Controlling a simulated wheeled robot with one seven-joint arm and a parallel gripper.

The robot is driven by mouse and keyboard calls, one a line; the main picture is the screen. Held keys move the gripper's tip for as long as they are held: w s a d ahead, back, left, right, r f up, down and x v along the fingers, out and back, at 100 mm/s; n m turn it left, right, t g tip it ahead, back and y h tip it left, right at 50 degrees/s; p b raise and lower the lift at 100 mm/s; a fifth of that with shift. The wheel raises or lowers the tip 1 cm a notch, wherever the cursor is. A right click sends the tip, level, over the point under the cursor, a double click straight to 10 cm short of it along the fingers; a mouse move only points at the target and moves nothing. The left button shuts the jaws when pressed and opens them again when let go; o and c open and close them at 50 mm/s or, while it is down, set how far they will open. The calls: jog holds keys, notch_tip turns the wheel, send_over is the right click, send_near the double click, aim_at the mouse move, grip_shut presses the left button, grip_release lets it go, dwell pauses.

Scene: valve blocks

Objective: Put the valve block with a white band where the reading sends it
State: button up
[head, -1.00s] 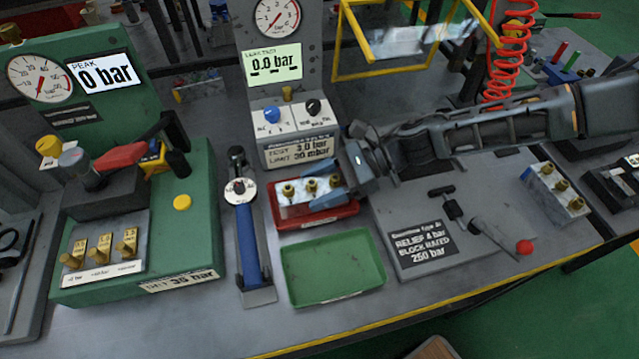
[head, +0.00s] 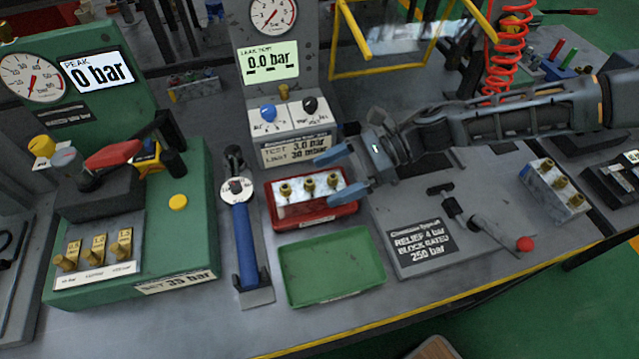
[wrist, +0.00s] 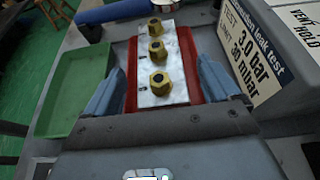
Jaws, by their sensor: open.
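A valve block with a white band (head: 311,187) and brass fittings lies in the red tray (head: 316,217). In the wrist view the block (wrist: 161,90) lies lengthwise ahead of my gripper (wrist: 158,95), inside the red tray (wrist: 192,66). My gripper (head: 342,171) is open, its two blue fingers apart at the block's right end, not closed on it. A second block with brass fittings (head: 552,190) stands at the right. The leak test display (head: 269,61) reads 0.0 bar. Its label (head: 296,148) gives test 3.0 bar, limit 30 mbar.
An empty green tray (head: 333,266) lies in front of the red one. A blue-handled tool (head: 246,240) lies left of both trays. The green press stand (head: 180,235) shows peak 0 bar. A grey plate with a red-knobbed lever (head: 524,243) is at right.

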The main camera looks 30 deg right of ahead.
jog(key=b+v, duration=0.1)
jog(key=v, duration=0.7)
jog(key=shift+r, duration=0.1)
jog(key=shift+s, duration=0.1)
